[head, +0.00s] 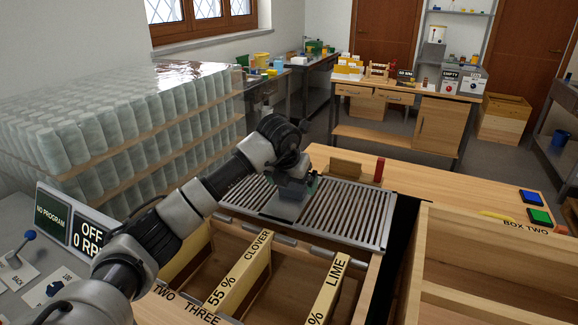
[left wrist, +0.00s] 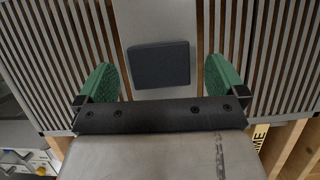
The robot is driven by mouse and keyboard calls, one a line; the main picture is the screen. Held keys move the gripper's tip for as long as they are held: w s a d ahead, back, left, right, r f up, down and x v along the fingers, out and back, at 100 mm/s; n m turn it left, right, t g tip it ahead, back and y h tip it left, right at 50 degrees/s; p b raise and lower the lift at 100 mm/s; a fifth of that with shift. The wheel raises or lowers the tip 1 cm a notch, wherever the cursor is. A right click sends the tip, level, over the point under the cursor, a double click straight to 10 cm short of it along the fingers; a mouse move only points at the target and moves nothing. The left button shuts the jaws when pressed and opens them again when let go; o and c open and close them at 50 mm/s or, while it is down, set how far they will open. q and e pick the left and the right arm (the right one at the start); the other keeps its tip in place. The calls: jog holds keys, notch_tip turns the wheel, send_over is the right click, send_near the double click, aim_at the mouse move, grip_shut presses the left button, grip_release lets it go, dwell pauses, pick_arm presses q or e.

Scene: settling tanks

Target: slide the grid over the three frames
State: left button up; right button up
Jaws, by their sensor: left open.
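The grid (head: 345,214) is a grey slatted metal plate with a plain middle strip. It lies flat at the far end of the open wooden box, beyond the frames. A dark square block (left wrist: 158,65) sits on its middle strip. My left gripper (head: 292,186) is over the grid, its green fingertips open on either side of the block, with gaps between. I cannot tell whether they touch the grid. The clover frame (head: 240,275) and the lime frame (head: 327,290) hang uncovered in the box. A third frame (head: 186,262) is partly hidden by my left arm. My right gripper is out of view.
A second wooden box (head: 490,262) stands at the right, across a dark gap. A red upright piece (head: 379,170) and a wooden block (head: 345,169) stand behind the grid. Blue and green pads lie at the right. A control panel (head: 70,228) and stacked jars (head: 110,125) are at the left.

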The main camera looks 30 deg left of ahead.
aim_at(273, 219)
pick_arm(q)
jog(key=shift+w+f, duration=0.25)
jog(key=shift+f, duration=0.45)
jog(key=shift+c, duration=0.4)
jog(key=c, duration=1.2)
jog(key=shift+c, duration=0.2)
jog(key=shift+s+d, duration=0.1)
jog(key=shift+s, duration=2.9)
jog(key=shift+s+d+b, duration=0.15)
jog(key=shift+s+b, duration=0.55)
jog(key=shift+s, duration=2.2)
jog(key=shift+s+d+b, duration=0.2)
jog(key=shift+s+b, duration=0.8)
jog(key=shift+s, duration=2)
jog(key=shift+s+d+b, duration=0.15)
jog(key=shift+s+b, duration=0.85)
jog(key=shift+s, duration=2)
